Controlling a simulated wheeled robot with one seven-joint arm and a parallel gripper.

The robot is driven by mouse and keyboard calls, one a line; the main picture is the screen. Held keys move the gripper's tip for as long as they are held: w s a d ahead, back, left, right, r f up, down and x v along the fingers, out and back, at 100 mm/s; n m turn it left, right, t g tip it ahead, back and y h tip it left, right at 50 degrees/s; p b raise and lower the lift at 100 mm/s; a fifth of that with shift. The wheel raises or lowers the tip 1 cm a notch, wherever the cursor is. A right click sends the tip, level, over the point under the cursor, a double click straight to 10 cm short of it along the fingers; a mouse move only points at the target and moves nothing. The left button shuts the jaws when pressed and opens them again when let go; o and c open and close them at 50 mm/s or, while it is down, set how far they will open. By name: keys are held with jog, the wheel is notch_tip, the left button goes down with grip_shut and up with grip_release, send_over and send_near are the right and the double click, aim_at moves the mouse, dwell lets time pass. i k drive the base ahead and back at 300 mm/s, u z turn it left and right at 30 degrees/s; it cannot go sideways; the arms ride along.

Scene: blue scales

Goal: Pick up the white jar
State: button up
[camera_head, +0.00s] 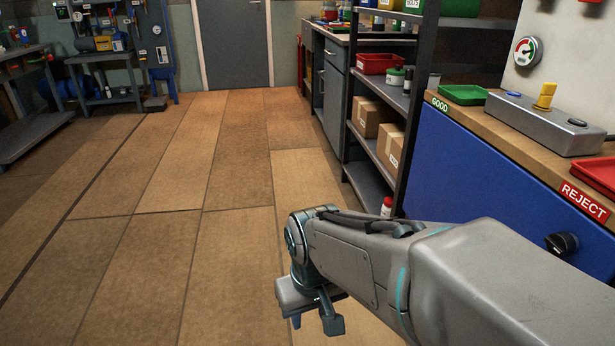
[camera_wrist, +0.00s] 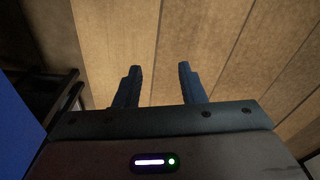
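My gripper (camera_head: 312,322) hangs over the floor at the lower middle of the head view, pointing down. In the wrist view its two fingers (camera_wrist: 159,68) stand apart with only floor between them, so it is open and empty. A small white container with a red cap (camera_head: 386,206) shows low by the shelf's foot, partly hidden behind my arm. A jar with a green lid (camera_head: 395,76) stands on the middle shelf, beside a dark one. I cannot tell which of these is the white jar. No jar shows in the wrist view.
A shelf rack (camera_head: 371,145) with cardboard boxes (camera_head: 370,118) and a red bin (camera_head: 379,63) stands ahead to the right. A blue bench (camera_head: 460,170) with a scale (camera_head: 545,122) is close on the right. The wooden floor (camera_head: 170,240) at left is clear.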

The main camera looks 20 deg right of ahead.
aim_at(386, 211)
jog(key=z, duration=0.4)
jog(key=i, duration=1.2)
jog(key=z, duration=0.65)
